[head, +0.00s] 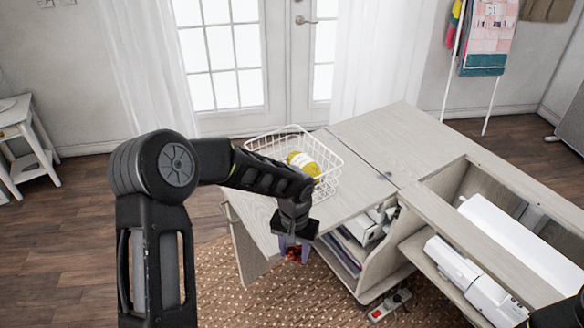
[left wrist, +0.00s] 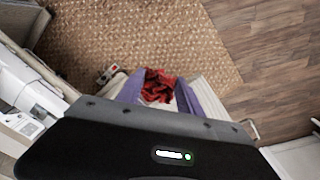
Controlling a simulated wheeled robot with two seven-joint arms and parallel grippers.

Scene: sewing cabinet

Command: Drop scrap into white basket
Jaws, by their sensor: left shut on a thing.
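A white wire basket (head: 334,168) stands on the left leaf of the cabinet top, with a yellow object (head: 305,165) in it. My left gripper (head: 292,250) is in front of the basket, pointing down at the front edge of the leaf. It is shut on a crumpled red scrap (left wrist: 158,86), held between its purple fingers. The scrap also shows in the head view (head: 296,254), partly hidden by the fingers. My right gripper is not in view; only a dark piece of my own body shows at the lower right.
The wooden sewing cabinet (head: 385,135) has an open well on the right with a white machine (head: 470,280). Shelves below the leaf hold books or folders (head: 345,248). A power strip (head: 388,305) lies on the patterned rug (head: 270,300).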

